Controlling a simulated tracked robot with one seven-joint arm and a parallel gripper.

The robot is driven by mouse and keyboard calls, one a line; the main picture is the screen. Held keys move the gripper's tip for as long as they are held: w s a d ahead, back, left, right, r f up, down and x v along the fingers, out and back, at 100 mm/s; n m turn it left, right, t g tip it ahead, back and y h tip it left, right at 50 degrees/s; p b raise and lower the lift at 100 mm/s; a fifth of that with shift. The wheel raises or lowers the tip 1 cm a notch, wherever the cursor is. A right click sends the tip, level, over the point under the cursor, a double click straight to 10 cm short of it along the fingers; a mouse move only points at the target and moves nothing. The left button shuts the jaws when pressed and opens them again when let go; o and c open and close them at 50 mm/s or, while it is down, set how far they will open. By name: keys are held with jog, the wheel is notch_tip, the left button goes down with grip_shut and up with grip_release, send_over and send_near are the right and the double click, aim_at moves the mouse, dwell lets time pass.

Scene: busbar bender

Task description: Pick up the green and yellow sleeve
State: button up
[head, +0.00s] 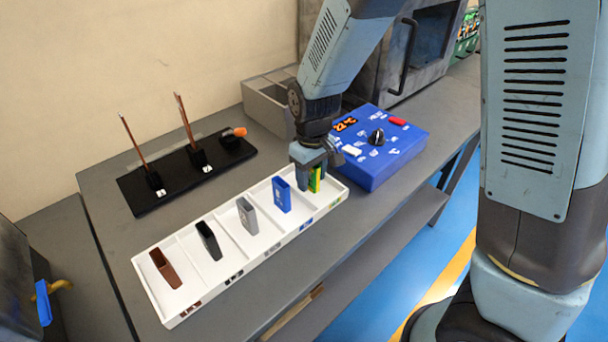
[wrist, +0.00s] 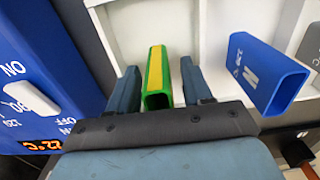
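The green and yellow sleeve (head: 316,179) stands in the right end compartment of the white tray (head: 180,312). In the wrist view the sleeve (wrist: 157,76) shows as a green rectangular tube with a yellow stripe. My gripper (head: 311,176) is lowered over that compartment from above. In the wrist view, its two fingers stand on either side of the sleeve, with the gripper (wrist: 160,68) open around it. A gap shows between the sleeve and the right finger; the left finger is very close to it, and I cannot tell if they touch.
The blue sleeve (head: 281,194) stands in the neighbouring compartment, then grey (head: 247,215), black (head: 209,240) and brown (head: 165,268) ones. A blue control box (head: 385,150) is close on the right. A black stand with rods (head: 185,178) is behind the tray.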

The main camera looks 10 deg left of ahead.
grip_shut()
jog(key=shift+r, duration=0.15)
